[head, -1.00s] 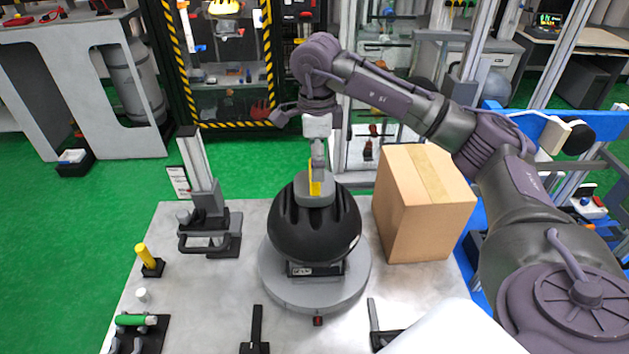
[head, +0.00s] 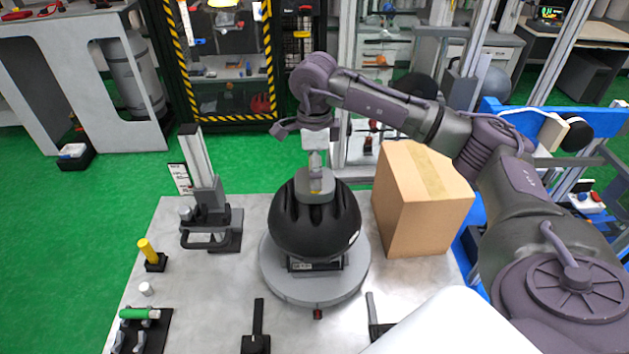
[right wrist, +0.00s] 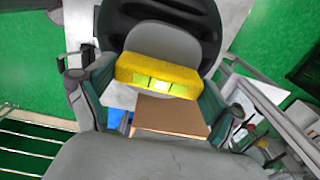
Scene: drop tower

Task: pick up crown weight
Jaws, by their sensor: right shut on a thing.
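The crown weight (head: 315,188) is a grey block sitting on top of a black ribbed dome (head: 314,228). In the right wrist view the crown weight (right wrist: 175,42) shows a rounded grey body with a yellow bar (right wrist: 160,72) across it. My right gripper (head: 316,165) reaches down from above onto the weight. In the right wrist view its fingers (right wrist: 158,90) stand on both sides of the yellow bar, shut on it. I see no gap between weight and dome. My left gripper is not in view.
The dome stands on a round grey base (head: 312,288) on a metal table (head: 200,280). A cardboard box (head: 425,205) stands close on the right, below my right arm. A clamp-like stand (head: 208,215) and a yellow-topped peg (head: 150,255) are on the left.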

